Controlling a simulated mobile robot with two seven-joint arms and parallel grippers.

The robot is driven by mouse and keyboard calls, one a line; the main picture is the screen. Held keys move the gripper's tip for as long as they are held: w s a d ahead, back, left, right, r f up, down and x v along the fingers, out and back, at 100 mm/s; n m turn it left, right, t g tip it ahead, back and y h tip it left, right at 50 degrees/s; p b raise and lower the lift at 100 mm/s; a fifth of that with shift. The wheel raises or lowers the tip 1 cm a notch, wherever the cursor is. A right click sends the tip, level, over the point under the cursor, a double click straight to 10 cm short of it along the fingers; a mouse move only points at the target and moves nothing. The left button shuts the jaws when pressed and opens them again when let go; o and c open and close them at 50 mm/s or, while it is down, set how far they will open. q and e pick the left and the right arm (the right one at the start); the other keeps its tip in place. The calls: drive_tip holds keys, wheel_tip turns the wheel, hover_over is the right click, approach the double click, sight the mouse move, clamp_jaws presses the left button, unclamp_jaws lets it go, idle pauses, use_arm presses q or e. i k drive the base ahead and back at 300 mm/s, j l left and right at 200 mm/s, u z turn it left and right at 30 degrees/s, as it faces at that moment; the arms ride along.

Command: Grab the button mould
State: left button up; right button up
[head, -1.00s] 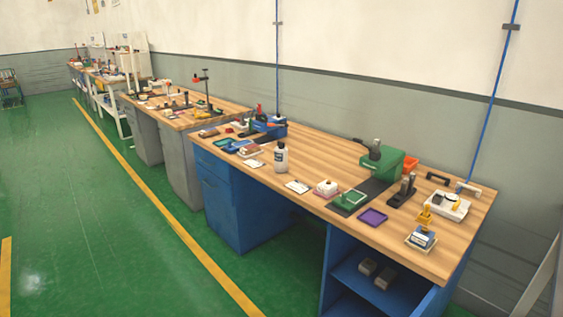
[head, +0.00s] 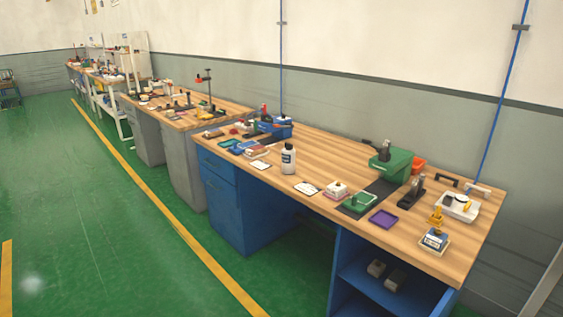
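No gripper of mine shows in the head view. I cannot tell for sure which item is the button mould. A small green block-like piece (head: 361,203) sits near the front edge of the wooden workbench (head: 330,160), on a dark mat (head: 379,188). A green machine (head: 389,164) stands behind it at the mat's far end. A purple tray (head: 383,219) lies to the right of the green piece.
A black upright device (head: 411,191) stands right of the mat. Blue cabinets (head: 237,205) support the bench. The green floor (head: 110,235) in front is clear.

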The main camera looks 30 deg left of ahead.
sight(287, 157)
drive_tip(key=j, duration=0.95)
drive_tip(key=i+j+u, duration=0.1)
drive_tip(key=j, duration=0.35)
drive_tip(key=i+j+u, duration=0.1)
drive_tip(key=j, duration=0.35)
drive_tip(key=i+j+u, duration=0.15)
drive_tip(key=i+j, duration=0.8)
drive_tip(key=i, duration=0.15)
drive_tip(key=i+j+u, duration=0.1)
drive_tip(key=i, duration=0.25)
drive_tip(key=i+j, duration=0.3)
drive_tip(key=i+j+u, duration=0.05)
drive_tip(key=i, duration=0.05)
